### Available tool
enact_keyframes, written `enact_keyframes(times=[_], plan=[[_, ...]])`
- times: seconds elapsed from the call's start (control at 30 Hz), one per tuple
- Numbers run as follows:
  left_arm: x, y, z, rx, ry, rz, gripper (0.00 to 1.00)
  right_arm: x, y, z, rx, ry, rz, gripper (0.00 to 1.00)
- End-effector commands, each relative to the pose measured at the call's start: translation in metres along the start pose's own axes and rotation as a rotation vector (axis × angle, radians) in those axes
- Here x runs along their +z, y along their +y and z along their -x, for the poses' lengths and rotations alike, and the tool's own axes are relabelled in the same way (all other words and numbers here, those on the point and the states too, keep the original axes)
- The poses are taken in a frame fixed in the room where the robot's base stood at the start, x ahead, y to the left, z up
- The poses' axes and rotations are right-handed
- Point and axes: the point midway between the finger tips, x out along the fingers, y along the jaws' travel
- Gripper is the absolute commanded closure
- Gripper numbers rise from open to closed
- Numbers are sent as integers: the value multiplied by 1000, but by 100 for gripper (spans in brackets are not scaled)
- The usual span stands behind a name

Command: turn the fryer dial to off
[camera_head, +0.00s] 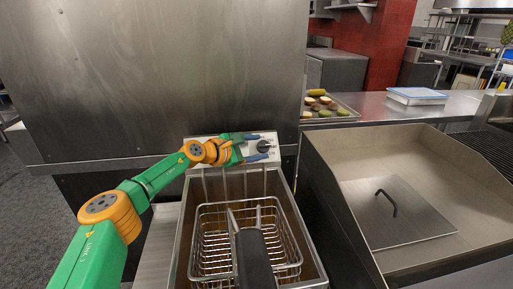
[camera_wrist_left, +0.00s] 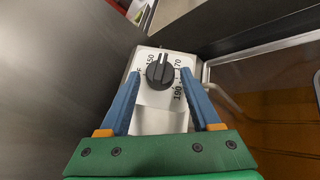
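The black fryer dial (camera_head: 264,146) sits on a light control panel (camera_head: 273,139) at the back of the fryer. In the left wrist view the dial (camera_wrist_left: 160,72) has its raised ridge pointing up, between the 150 and 170 marks; 190 is lower right. The label at the left is partly hidden by a finger. My left gripper (camera_head: 259,148) is open, its blue fingers at either side of the dial. In the wrist view the fingers of the left gripper (camera_wrist_left: 162,76) show gaps to the dial on both sides. My right gripper is not in view.
A wire basket (camera_head: 206,252) with a black handle (camera_head: 253,262) sits in the fryer vat below the panel. A steel wall panel (camera_head: 150,75) stands behind and left of my arm. A deep-sided station (camera_head: 340,210) with a lidded surface is at the right.

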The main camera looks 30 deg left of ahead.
Motion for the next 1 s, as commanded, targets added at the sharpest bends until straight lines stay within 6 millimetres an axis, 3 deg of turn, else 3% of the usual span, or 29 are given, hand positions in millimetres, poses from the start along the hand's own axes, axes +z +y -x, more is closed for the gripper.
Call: enact_keyframes(times=[0.03,0.2,0.57,1.0], plan=[[0,0,0,0,0,0,53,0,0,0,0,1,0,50],[0,0,0,0,0,0,98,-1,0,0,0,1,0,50],[2,-1,1,39,-3,33,100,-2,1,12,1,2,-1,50],[3,-10,0,318,-29,247,100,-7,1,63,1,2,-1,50]])
